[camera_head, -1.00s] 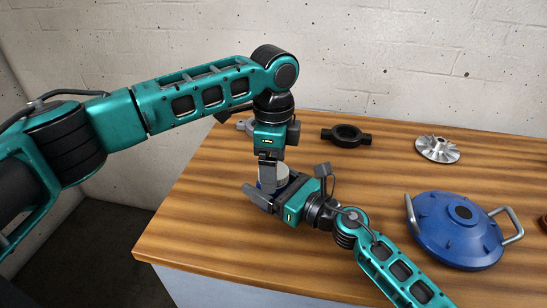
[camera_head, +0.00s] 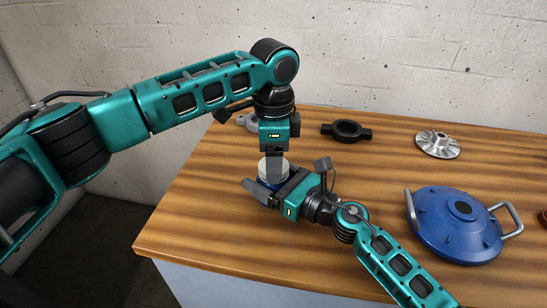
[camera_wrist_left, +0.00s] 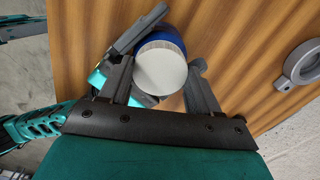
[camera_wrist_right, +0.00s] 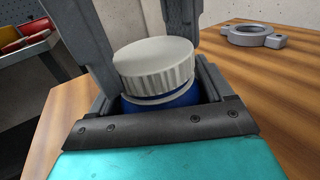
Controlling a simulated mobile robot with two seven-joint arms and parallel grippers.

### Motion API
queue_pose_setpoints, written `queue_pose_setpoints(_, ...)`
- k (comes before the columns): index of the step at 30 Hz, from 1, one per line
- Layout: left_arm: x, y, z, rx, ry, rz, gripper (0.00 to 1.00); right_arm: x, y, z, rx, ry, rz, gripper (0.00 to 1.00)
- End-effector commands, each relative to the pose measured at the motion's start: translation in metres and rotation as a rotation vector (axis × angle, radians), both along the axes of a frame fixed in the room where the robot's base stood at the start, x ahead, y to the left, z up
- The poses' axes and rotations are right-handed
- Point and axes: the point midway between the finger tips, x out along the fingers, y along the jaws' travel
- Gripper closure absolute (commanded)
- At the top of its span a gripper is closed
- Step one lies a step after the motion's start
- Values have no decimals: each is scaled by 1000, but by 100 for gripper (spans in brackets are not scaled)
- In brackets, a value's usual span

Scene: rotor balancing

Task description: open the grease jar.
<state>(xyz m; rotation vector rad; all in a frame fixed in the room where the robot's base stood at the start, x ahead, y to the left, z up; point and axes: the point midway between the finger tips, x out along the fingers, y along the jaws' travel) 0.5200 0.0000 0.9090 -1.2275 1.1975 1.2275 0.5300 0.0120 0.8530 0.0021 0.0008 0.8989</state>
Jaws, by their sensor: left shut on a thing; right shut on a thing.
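The grease jar is a blue body (camera_wrist_right: 165,97) with a ribbed, pale grey lid (camera_wrist_right: 155,66) on top, standing upright on the table. In the head view the lid (camera_head: 262,168) shows partly behind the left fingers. My right gripper (camera_head: 264,188) reaches in low from the right and is shut on the blue body. My left gripper (camera_head: 274,160) points down from above and is shut on the lid, with a finger on either side in the left wrist view (camera_wrist_left: 160,75). The lid sits over the body; whether it is loosened I cannot tell.
A blue cover with two handles (camera_head: 440,232) and a silver impeller (camera_head: 438,147) lie to the right. The table (camera_head: 210,235) is clear left and in front.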

Motion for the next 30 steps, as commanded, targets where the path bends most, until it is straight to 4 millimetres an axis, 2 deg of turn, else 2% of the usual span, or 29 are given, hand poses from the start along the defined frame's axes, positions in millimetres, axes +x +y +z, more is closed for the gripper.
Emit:
queue_pose_setpoints(9,-1,-1,0,-2,3,624,74,0,0,-1,0,1,0,100)
queue_pose_setpoints(15,0,0,1,-1,1,877,74,0,0,-1,0,1,0,100)
queue_pose_setpoints(30,0,0,1,-1,0,882,74,0,0,-1,0,1,0,100)
